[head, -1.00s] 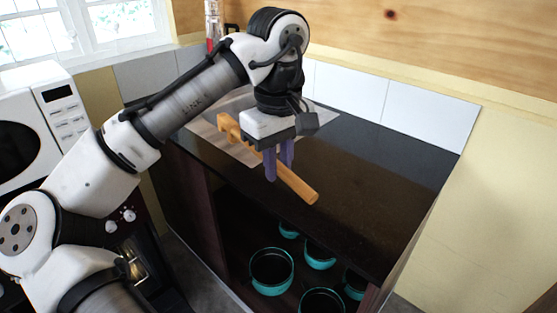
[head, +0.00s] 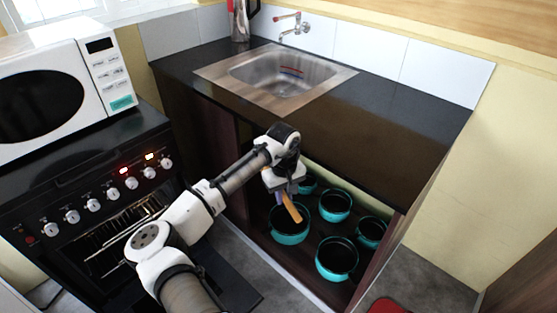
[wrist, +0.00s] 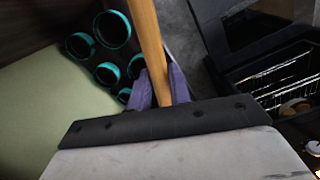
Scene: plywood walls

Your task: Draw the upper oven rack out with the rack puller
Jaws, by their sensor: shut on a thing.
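The rack puller, a long wooden stick (head: 292,209), is held in my gripper (head: 283,194), in front of the open lower cabinet. In the wrist view the puller (wrist: 149,45) runs between the two purple fingers (wrist: 162,92), which are shut on it. Its far end runs out of the top of that view. The oven (head: 90,215) is at the left in the head view, with wire racks (head: 120,238) showing inside, partly hidden by my arm. In the wrist view the racks (wrist: 278,76) lie at the right, apart from the puller. I cannot tell which one is the upper.
Several teal pots (head: 336,258) stand in the open cabinet below and beside my gripper. A black counter (head: 400,115) with a sink (head: 285,78) lies above. A microwave (head: 60,85) stands on the stove. Grey floor (head: 235,245) shows between oven and cabinet.

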